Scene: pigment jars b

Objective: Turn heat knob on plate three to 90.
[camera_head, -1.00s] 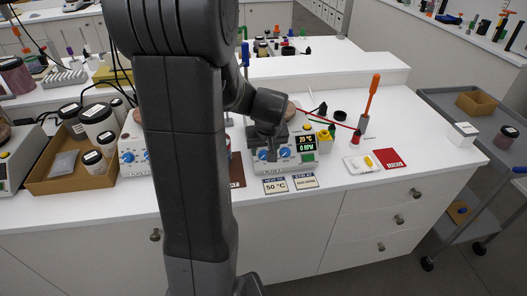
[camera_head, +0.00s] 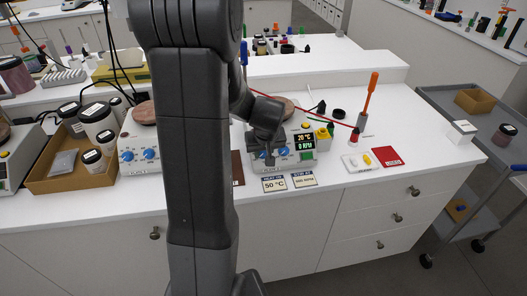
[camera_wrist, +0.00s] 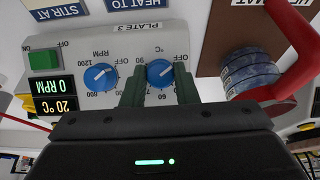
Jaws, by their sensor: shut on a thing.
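Plate three (camera_head: 302,143) is a grey hotplate on the white bench, and its label PLATE 3 reads upside down in the wrist view. Its heat knob (camera_wrist: 160,73) is blue, marked °C, with a white pointer whose exact setting I cannot read. My gripper (camera_wrist: 159,87) is shut on this knob, one green finger on each side. In the head view my gripper (camera_head: 269,156) is at the plate's front left and mostly hides the heat knob. The display (camera_head: 305,142) reads 20 °C and 0 RPM.
The blue RPM knob (camera_wrist: 101,77) sits close beside the heat knob, with a green switch (camera_wrist: 44,60) beyond. Cards (camera_head: 275,184) lie in front of the plate. A red-handled object (camera_wrist: 292,50) and a blue-white roll (camera_wrist: 250,73) are near my gripper.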

